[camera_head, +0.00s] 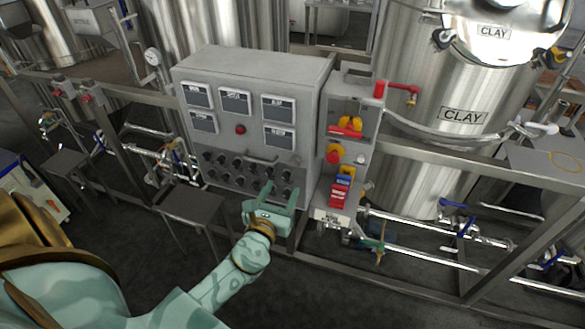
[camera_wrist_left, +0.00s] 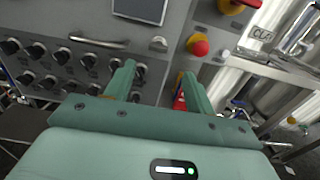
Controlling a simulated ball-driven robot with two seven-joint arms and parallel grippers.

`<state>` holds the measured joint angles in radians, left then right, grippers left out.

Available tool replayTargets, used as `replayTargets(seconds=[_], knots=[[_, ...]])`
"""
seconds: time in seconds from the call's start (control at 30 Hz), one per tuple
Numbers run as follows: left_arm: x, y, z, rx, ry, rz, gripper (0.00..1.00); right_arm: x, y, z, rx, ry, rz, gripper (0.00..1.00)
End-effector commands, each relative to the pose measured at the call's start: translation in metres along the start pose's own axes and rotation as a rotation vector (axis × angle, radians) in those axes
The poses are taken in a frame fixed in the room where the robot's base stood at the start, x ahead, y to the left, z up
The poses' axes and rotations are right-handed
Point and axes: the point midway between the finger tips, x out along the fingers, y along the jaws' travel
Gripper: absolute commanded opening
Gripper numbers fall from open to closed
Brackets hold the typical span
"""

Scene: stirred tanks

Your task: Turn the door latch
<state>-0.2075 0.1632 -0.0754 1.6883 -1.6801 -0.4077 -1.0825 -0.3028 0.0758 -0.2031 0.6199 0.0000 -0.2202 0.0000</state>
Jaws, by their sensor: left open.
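The grey control cabinet (camera_head: 258,64) stands ahead of me, with a front door carrying screens and rows of dark knobs. A small silver knob, which looks like the door latch (camera_wrist_left: 158,44), sits near the door's right edge in the wrist view. It is too small to make out clearly in the head view. My left gripper (camera_head: 280,194) is in front of the cabinet's lower right part. Its two green fingers also show in the wrist view (camera_wrist_left: 158,78), apart and with nothing between them. The latch lies beyond and above the fingertips, not touched. My right gripper is out of view.
A horizontal bar handle (camera_wrist_left: 98,43) is left of the latch, above the dark knobs. A narrow switch box (camera_head: 352,115) with red and yellow controls stands right of the cabinet. Steel tanks (camera_head: 440,110) and pipes are behind a metal frame. A small table (camera_head: 190,203) stands left of my gripper.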

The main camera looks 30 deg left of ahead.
Motion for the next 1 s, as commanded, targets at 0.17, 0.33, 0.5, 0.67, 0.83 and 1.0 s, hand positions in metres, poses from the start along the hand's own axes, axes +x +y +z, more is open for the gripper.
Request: replayTargets(seconds=[0.17, 0.33, 0.5, 0.67, 0.83, 1.0], knots=[[0.046, 0.000, 0.001, 0.000, -0.002, 0.001, 0.55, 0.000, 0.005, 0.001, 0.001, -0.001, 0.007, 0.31], [0.075, 0.000, -0.001, -0.002, 0.000, 0.001, 0.55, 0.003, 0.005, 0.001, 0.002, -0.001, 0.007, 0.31], [0.087, 0.000, -0.001, -0.002, 0.002, 0.000, 0.55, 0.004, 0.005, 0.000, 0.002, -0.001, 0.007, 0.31], [0.090, 0.000, -0.001, -0.002, 0.001, 0.000, 0.55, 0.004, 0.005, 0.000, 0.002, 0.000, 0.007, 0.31], [0.089, 0.000, -0.001, -0.002, 0.002, 0.000, 0.43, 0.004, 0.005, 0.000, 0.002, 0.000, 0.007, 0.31], [0.089, 0.000, -0.001, -0.002, 0.002, 0.000, 0.10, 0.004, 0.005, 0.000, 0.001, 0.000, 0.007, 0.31]])
